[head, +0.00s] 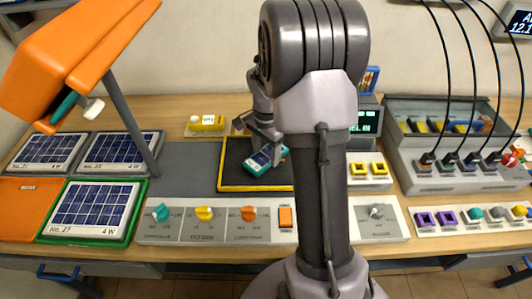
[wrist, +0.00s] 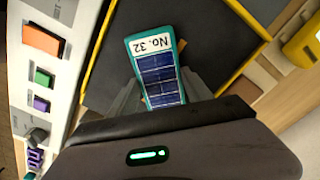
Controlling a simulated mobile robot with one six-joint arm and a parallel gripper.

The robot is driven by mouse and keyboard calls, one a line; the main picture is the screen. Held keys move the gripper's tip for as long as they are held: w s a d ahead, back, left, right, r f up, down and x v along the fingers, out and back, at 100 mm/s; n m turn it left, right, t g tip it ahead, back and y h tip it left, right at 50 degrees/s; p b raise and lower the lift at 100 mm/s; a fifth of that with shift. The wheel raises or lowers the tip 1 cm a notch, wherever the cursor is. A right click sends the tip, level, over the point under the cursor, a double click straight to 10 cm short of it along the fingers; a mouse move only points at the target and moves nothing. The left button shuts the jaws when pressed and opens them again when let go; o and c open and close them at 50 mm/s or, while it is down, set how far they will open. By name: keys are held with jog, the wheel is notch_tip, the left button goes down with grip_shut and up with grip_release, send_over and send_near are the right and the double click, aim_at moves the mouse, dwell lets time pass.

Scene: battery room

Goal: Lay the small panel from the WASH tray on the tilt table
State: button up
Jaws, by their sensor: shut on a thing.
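The small panel (wrist: 157,72), teal-edged with dark blue cells and a white "No. 32" label, is between the fingers of my gripper (wrist: 160,95) in the wrist view. It also shows in the head view (head: 265,159). My gripper (head: 265,140) is shut on it, over a black surface with a yellow border (head: 232,188). This surface also shows in the wrist view (wrist: 210,45). I cannot tell whether the panel touches it. No WASH label is readable, and I cannot tell for sure which thing is the tilt table. My arm hides the surface's right part.
Larger panels, including No. 27 (head: 92,209) in a green frame, lie at the left below an orange lamp-like head (head: 75,60). A knob panel (head: 205,220) runs along the front. A yellow device (head: 206,123) stands behind. Cables hang at the right.

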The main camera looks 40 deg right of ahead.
jog(key=shift+f, duration=0.2)
jog(key=o, duration=1.5)
jog(key=shift+r, duration=0.1)
